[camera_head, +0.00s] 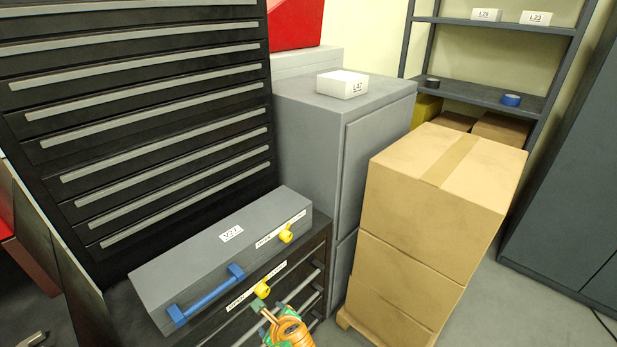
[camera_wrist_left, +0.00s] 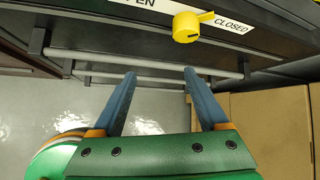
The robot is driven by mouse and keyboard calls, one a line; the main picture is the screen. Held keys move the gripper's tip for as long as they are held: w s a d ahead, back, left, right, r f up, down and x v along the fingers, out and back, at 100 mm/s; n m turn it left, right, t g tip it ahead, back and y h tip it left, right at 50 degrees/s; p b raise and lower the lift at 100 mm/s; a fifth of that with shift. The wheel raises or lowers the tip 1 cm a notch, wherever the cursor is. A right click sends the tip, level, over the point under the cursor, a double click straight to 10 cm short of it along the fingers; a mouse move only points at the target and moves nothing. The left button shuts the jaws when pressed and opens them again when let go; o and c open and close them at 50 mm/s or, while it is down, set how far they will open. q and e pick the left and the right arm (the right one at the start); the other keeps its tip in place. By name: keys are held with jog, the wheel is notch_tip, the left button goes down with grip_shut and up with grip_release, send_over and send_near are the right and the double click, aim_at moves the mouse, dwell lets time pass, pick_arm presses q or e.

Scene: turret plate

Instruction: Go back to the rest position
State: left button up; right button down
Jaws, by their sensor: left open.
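My left gripper (camera_wrist_left: 160,95) is open and empty in the left wrist view, its two blue-grey fingers apart below a dark drawer front. In the head view my left gripper (camera_head: 268,315) shows at the bottom centre, just below a yellow knob (camera_head: 262,289). The same kind of yellow knob (camera_wrist_left: 188,27) sits at the top of the wrist view, its pointer toward the CLOSED label (camera_wrist_left: 231,23). The fingers do not touch the knob. My right gripper is in neither view.
A grey case (camera_head: 215,250) with a blue handle (camera_head: 205,296) and another yellow knob (camera_head: 286,236) lies on the dark drawer unit (camera_head: 324,240). Stacked cardboard boxes (camera_head: 415,235) stand close on the right. A black drawer cabinet (camera_head: 130,120) rises behind. Floor is free at lower right.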

pick_arm(q)
jog(key=s+a+f+n+g+h, duration=0.1)
jog(key=s+f+n+g+h, duration=0.35)
jog(key=s+f, duration=0.9)
jog(key=s+a+f+n, duration=0.1)
jog(key=s+f+n, duration=0.1)
jog(key=s+n, duration=0.3)
jog(key=s+a+f+n+g, duration=0.1)
jog(key=s+n, duration=0.4)
jog(key=s, duration=0.6)
jog(key=s+a+f+n, duration=0.3)
jog(key=s+n, duration=0.3)
jog(key=s, duration=0.3)
jog(key=shift+a+f, duration=0.15)
jog(key=shift+f, duration=0.3)
jog(key=shift+g+h, duration=0.25)
